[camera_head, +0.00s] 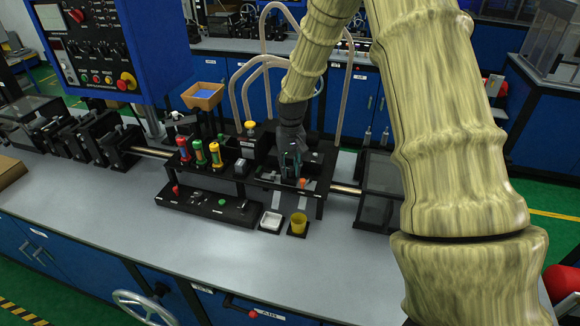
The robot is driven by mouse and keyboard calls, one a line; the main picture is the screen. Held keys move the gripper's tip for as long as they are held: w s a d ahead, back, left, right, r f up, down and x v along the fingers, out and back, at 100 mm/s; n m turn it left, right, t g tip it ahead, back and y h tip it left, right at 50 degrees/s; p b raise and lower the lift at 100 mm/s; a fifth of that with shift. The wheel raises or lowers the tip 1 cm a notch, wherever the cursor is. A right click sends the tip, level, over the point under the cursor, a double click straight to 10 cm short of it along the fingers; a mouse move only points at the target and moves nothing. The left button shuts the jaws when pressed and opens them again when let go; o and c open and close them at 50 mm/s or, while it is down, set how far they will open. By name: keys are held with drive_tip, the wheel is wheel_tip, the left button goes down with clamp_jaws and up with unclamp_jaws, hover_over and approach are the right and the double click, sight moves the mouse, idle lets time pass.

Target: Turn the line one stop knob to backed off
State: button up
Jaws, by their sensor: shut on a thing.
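My gripper (291,163) points down over the right part of the black tape station (322,166). Its dark fingers are shut on a small part of the station, which they hide almost wholly. By its place it may be the line one stop knob, but I cannot read its label or setting. A small orange-red piece (303,183) shows just right of and below the fingertips.
Red, green and yellow cylinders (198,151) stand left of my gripper. Curved pale tubes (268,62) rise behind. The bench front (150,230) is clear.

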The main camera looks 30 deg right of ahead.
sight(291, 169)
drive_tip(key=shift+s+f, duration=0.15)
drive_tip(key=o, duration=1)
drive_tip(key=shift+o, duration=0.2)
drive_tip(key=shift+r, duration=0.2)
drive_tip(key=shift+w+r, duration=0.2)
wheel_tip(291, 169, up, 11)
drive_tip(key=shift+r, duration=0.2)
drive_tip(key=shift+s+d, duration=0.1)
